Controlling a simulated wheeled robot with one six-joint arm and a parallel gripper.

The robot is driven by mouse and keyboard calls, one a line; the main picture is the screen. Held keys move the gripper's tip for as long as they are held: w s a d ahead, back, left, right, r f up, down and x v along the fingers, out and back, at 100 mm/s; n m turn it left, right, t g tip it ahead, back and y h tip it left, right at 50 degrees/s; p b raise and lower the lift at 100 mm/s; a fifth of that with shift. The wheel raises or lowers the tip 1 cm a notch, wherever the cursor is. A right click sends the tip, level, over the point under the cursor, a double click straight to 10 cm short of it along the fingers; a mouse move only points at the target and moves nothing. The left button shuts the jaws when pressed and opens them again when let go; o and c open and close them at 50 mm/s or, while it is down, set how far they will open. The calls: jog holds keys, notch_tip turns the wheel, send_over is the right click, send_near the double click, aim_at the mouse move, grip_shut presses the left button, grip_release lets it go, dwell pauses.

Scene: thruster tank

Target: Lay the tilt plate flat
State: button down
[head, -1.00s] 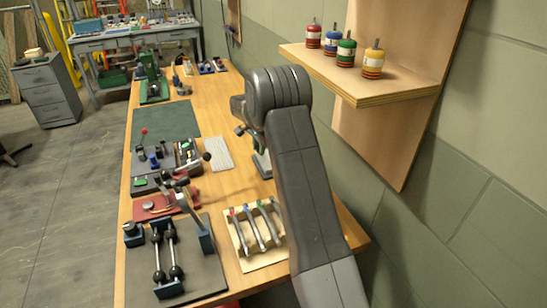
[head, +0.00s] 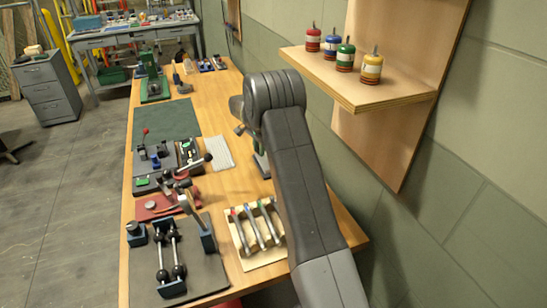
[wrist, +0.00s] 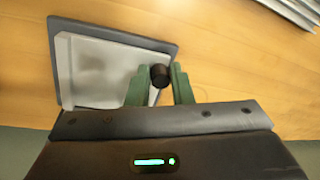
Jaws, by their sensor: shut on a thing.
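The tilt plate (wrist: 98,72) is a pale grey metal plate over a dark grey base (wrist: 120,32), left of centre in the wrist view. A short rod with a black knob (wrist: 159,74) is at its right side. My gripper (wrist: 158,84) has its green fingers on either side of this knob and is shut on it. How far the plate is tilted is hard to tell from above.
The wooden bench (head: 215,120) holds a ribbed light pad (head: 219,153), a board of coloured-tipped levers (head: 258,232) and a dark panel with black-knobbed rods (head: 195,275). A wall shelf (head: 365,92) with several coloured weights stands right of my arm. A green mat (head: 170,122) lies bare farther back.

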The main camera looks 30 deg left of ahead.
jog(key=shift+s+d+f+p, duration=0.1)
jog(key=shift+d+f+p, duration=0.05)
jog(key=shift+f+p, duration=0.25)
dwell(0.3)
jog(key=c, duration=1.7)
grip_release()
jog(key=shift+o, duration=1.3)
jog(key=shift+d+r, duration=0.1)
jog(key=shift+d, duration=0.05)
jog(key=shift+r, duration=0.1)
jog(key=shift+a+r+p, duration=0.25)
jog(key=shift+r+p, duration=0.05)
jog(key=shift+r, duration=0.25)
jog(key=shift+r+p, duration=1.55)
jog(key=shift+r, duration=1.5)
